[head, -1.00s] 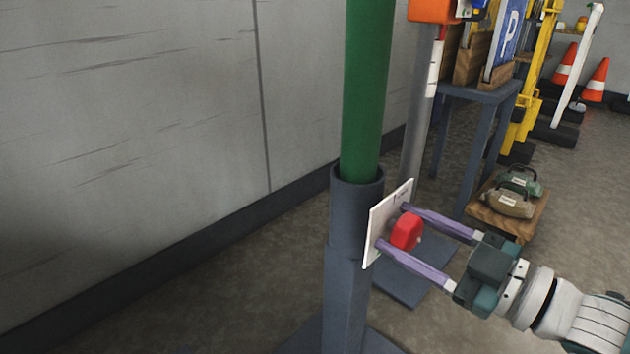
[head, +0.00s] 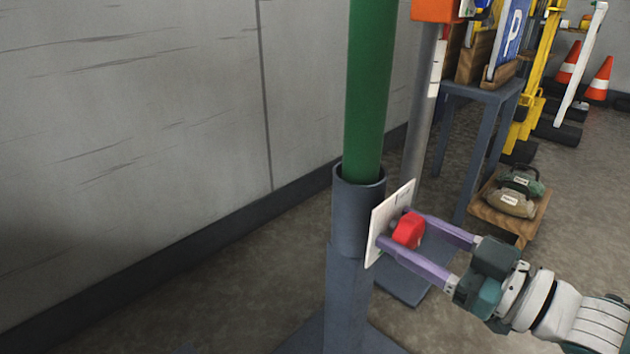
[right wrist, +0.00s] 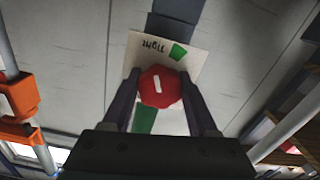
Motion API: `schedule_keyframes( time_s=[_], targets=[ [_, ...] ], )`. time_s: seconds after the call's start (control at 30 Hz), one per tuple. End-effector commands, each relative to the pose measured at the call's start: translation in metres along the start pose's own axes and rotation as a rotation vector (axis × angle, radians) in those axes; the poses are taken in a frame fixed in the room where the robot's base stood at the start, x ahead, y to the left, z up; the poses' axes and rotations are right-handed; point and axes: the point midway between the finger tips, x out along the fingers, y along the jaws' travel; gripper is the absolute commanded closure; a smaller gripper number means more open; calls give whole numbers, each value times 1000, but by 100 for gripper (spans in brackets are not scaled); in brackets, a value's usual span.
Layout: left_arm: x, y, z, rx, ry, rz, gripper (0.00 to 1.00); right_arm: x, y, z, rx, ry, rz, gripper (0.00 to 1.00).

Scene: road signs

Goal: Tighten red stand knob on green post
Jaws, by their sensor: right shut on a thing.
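The green post (head: 366,90) stands upright in a dark grey stand sleeve (head: 352,225). A white plate (head: 378,246) is on the sleeve's right side, with the red knob (head: 409,230) in front of it. My right gripper (head: 398,231) is shut on the red knob, one purple finger on each side. In the right wrist view the red knob (right wrist: 160,87) sits between the fingers, with a pale line on its face. The plate (right wrist: 186,70) behind it reads "Tight" next to a green patch. My left gripper is not in view.
A grey table (head: 480,92) with signs stands behind at the right. A wooden board (head: 503,210) with sandbag-like weights is on the floor beyond my right arm. Orange cones (head: 600,78) stand far right. A grey wall (head: 130,120) runs along the left; the floor before it is clear.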

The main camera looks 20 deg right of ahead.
Motion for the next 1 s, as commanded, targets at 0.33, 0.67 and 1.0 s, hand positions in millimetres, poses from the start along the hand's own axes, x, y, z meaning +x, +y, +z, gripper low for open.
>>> schedule_keyframes(
  time_s=[0.33, 0.67, 1.0],
  targets=[
    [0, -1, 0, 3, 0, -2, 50, 0, 0, -1, -1, 3, 0, 15],
    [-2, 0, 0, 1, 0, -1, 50, -3, 0, -1, -1, 0, 0, 11],
    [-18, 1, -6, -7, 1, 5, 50, -63, 0, -2, -1, -3, 0, 11]
  ],
)
